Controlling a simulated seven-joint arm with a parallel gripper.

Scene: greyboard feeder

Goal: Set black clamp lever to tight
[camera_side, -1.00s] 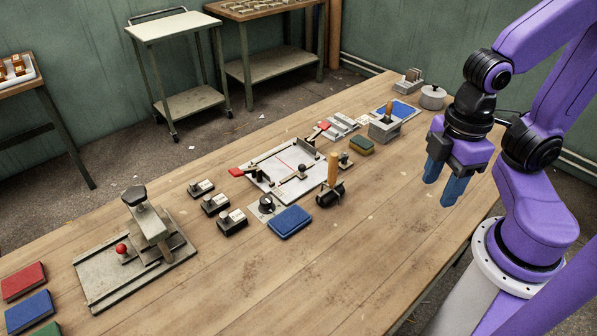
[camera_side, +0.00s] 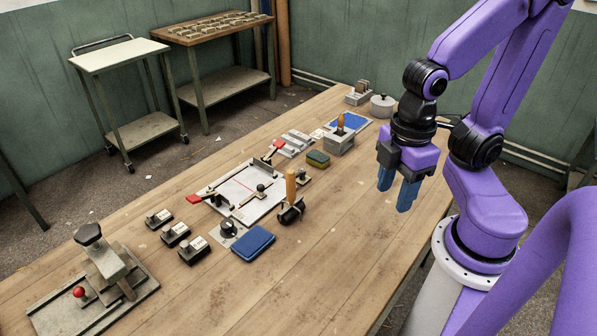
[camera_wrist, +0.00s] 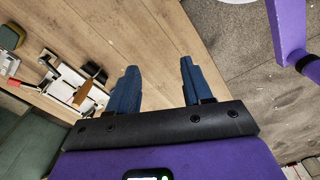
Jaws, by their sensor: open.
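A pale board fixture (camera_side: 232,199) lies mid-table with red tabs, a black bar and a small black-knobbed lever (camera_side: 260,188) on it. This may be the black clamp lever; I cannot tell for sure, nor read its setting. A separate black round knob (camera_side: 229,228) sits on a plate in front of the board. My gripper (camera_side: 396,190) is open and empty, fingers pointing down, above the right side of the table and well apart from the board. In the wrist view my gripper (camera_wrist: 160,66) has bare wood between its blue fingers.
A wooden-handled roller (camera_side: 291,200) and blue pad (camera_side: 253,243) lie between the board and the front. Several small black-based blocks (camera_side: 176,234) and a press with a red ball (camera_side: 79,292) stand left. A sponge (camera_side: 317,159) and grey box (camera_side: 339,143) lie behind. Bare wood surrounds my gripper.

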